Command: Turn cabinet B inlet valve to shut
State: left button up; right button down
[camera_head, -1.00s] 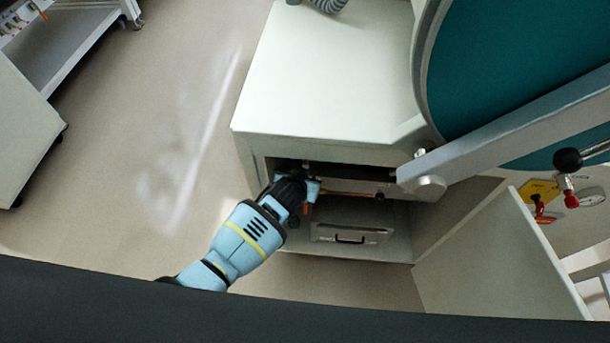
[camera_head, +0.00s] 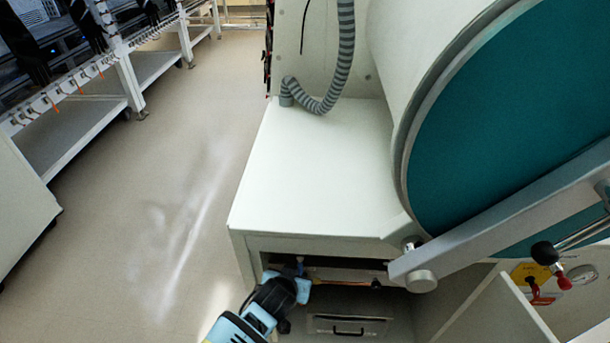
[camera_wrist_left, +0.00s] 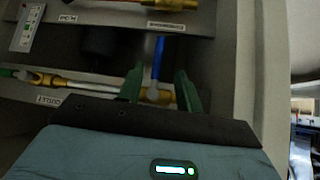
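A valve with a blue lever handle (camera_wrist_left: 158,58) sits on a brass pipe in the left wrist view. The lever points up in that picture, roughly across the pipe. My left gripper (camera_wrist_left: 160,84) has its two green fingers on either side of the lever, with gaps showing; contact is not clear. In the head view my left gripper (camera_head: 300,291) reaches into the open bay under the white cabinet (camera_head: 310,185), and a small blue piece (camera_head: 300,264) shows just above it. The valve body is mostly hidden there. My right gripper is out of view.
A drawer-like panel with a black handle (camera_head: 348,331) lies low in the bay. A round teal door (camera_head: 490,130) with a grey bar is at right. A yellow plate (camera_head: 530,273) with a red handle and a gauge (camera_head: 584,274) is at far right. Floor at left is clear.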

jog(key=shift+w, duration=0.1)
